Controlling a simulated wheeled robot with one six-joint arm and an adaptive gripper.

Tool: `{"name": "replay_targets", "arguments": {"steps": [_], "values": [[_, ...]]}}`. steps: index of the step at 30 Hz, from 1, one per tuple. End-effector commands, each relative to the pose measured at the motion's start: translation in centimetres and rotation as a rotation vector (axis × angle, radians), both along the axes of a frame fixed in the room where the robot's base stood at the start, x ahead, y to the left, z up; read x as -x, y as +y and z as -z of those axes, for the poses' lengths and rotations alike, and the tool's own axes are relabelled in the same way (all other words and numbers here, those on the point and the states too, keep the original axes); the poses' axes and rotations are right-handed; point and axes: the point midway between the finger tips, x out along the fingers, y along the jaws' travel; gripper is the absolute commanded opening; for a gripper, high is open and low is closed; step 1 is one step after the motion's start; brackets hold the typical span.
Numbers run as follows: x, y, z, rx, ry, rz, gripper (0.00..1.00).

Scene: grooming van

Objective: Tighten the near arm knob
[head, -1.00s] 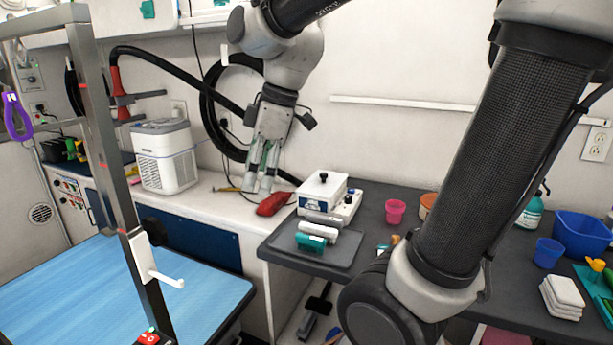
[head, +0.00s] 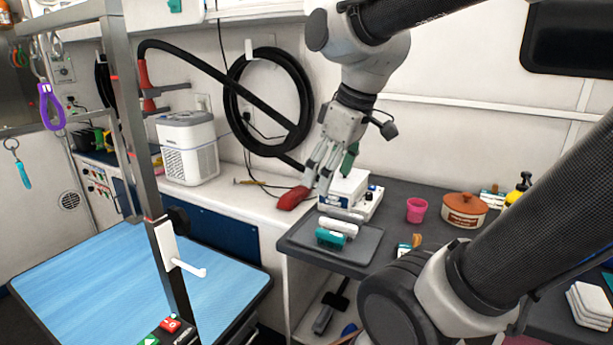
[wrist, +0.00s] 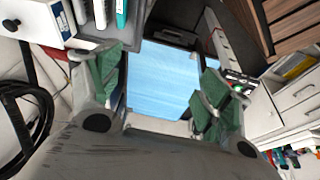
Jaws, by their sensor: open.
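The near grooming arm post (head: 150,165) is a grey metal upright at the edge of the blue-topped table (head: 120,275). A dark knob-like part (head: 178,220) sticks out on the post's right side, partly behind a white bracket with a peg (head: 165,245). My gripper (head: 320,184) is open and empty, pointing down, well to the right of the post and apart from it. In the wrist view, my green-padded fingers (wrist: 158,90) are spread apart, with the blue table top beyond them. The knob cannot be made out clearly there.
A red pouch-like item (head: 292,198), a white box (head: 347,190) and a grey tray (head: 305,238) lie near my gripper. A white appliance (head: 190,150) stands on the back counter. A black hose hangs on the wall. The blue table top is mostly clear.

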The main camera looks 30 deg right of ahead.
Motion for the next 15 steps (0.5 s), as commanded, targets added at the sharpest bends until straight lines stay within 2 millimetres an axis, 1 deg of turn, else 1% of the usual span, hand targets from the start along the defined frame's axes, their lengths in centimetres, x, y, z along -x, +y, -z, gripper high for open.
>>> {"name": "replay_targets", "arguments": {"steps": [5,8,9,11,14,15], "values": [[0.0,0.2,0.0,0.0,0.0,-0.006,0.78],[-0.4,1.1,1.0,0.005,0.041,-0.042,0.78],[-0.7,1.7,1.7,0.01,0.069,-0.062,0.78],[-1.9,2.9,2.4,0.017,0.107,-0.098,0.78],[-5.0,6.3,3.1,0.014,0.174,-0.17,0.78],[-6.2,8.0,3.3,0.013,0.201,-0.219,0.78]]}}
